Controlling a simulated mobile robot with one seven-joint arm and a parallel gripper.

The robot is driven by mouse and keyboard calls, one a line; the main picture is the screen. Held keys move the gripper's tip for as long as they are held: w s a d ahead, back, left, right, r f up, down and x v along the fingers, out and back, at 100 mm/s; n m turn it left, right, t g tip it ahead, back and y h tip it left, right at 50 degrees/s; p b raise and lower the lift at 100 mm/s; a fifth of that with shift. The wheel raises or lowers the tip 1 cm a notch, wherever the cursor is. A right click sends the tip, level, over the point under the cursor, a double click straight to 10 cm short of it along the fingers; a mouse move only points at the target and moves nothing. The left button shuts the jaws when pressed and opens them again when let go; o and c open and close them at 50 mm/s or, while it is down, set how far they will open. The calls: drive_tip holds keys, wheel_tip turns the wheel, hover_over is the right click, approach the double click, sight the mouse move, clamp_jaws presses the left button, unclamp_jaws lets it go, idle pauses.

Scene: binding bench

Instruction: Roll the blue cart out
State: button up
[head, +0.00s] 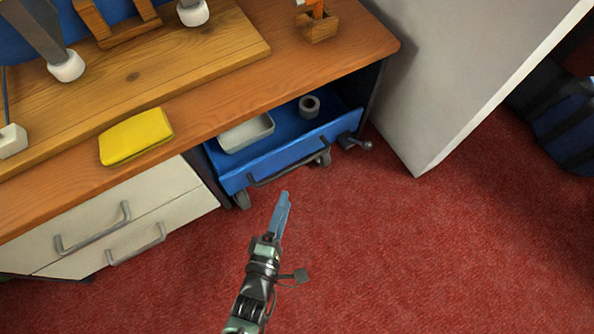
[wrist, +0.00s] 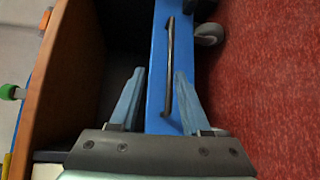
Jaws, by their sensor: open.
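The blue cart (head: 290,150) stands in the bay under the wooden bench, its front about level with the bench edge. A dark bar handle (head: 288,167) runs along its front, and dark caster wheels show below. In the wrist view the cart's blue front (wrist: 156,70) and the handle (wrist: 169,65) lie between and beyond the fingers. My gripper (head: 283,200) is in front of the cart, over the red floor. In the wrist view my gripper (wrist: 155,95) is open and empty, and its fingers do not touch the handle.
The cart carries a grey tray (head: 246,132) and a tape roll (head: 309,106). White drawers (head: 115,225) stand left of the bay, a pale panel (head: 430,90) to its right. A yellow cloth (head: 136,136) lies on the bench. The red floor (head: 400,250) in front is clear.

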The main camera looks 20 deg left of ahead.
sight(292, 167)
drive_tip(key=shift+w+a+f+b, duration=0.4)
drive_tip(key=shift+w+f+b, duration=0.25)
drive_tip(key=shift+w+b, duration=1)
drive_tip(key=shift+w+a+f+b, duration=0.55)
drive_tip(key=shift+w+b, duration=0.6)
drive_tip(key=shift+w, duration=1.05)
drive_tip(key=shift+w+a+f+b, duration=0.3)
drive_tip(key=shift+w+f+b, duration=0.45)
drive_tip(key=shift+w+b, duration=0.9)
drive_tip(key=shift+w, duration=0.25)
clamp_jaws()
